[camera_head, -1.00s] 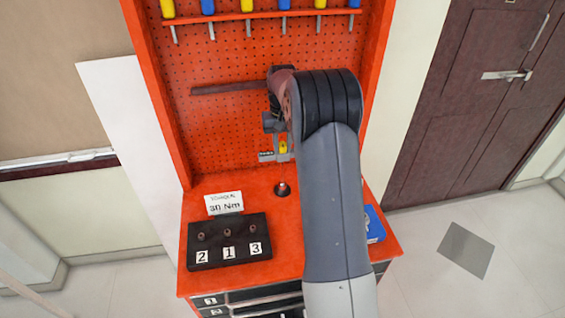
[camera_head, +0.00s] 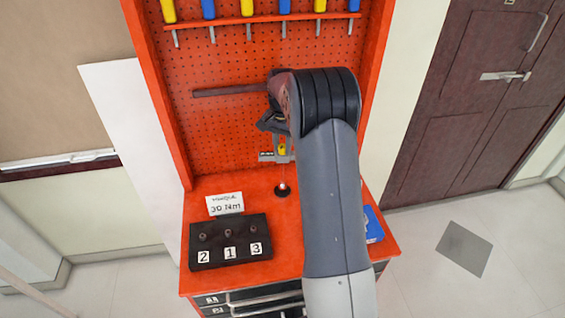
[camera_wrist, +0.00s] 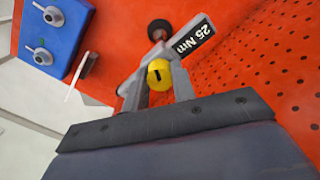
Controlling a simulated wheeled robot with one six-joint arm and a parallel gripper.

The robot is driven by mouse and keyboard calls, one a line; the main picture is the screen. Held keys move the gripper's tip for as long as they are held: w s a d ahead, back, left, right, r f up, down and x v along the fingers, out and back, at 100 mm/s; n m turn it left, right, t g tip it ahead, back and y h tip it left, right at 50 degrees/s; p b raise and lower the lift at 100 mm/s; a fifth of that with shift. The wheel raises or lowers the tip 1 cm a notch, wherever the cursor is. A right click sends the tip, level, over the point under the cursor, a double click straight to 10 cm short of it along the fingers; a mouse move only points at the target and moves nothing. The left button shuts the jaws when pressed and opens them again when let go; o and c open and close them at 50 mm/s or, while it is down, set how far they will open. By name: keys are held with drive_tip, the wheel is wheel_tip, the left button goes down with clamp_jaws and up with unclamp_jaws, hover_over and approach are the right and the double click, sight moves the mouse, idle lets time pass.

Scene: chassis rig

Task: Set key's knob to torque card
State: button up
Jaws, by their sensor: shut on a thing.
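The torque card (camera_head: 225,205) is a white card reading "30 Nm", upright behind the black block. The key's yellow knob (camera_wrist: 159,74) has a dark mark on its face. My gripper (camera_wrist: 157,84) is shut on this knob, a finger on either side. The key's display plate (camera_wrist: 192,40) reads "25 Nm" in the wrist view. In the head view the knob (camera_head: 282,149) shows small below my gripper, with the key above a round black foot (camera_head: 282,190) on the bench. My arm hides part of the key.
A black block (camera_head: 230,250) with several numbered posts, labelled 2, 1, 3, stands at the bench's front left. A blue box (camera_head: 373,225) is at the right, partly behind my arm.

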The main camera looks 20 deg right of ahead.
drive_tip(key=shift+m+p, duration=0.4)
drive_tip(key=shift+m, duration=1.9)
drive_tip(key=o, duration=0.6)
drive_tip(key=n+p, duration=0.1)
drive_tip(key=n, duration=1)
drive_tip(key=shift+p, duration=0.3)
drive_tip(key=shift+c, duration=0.3)
drive_tip(key=c, duration=0.5)
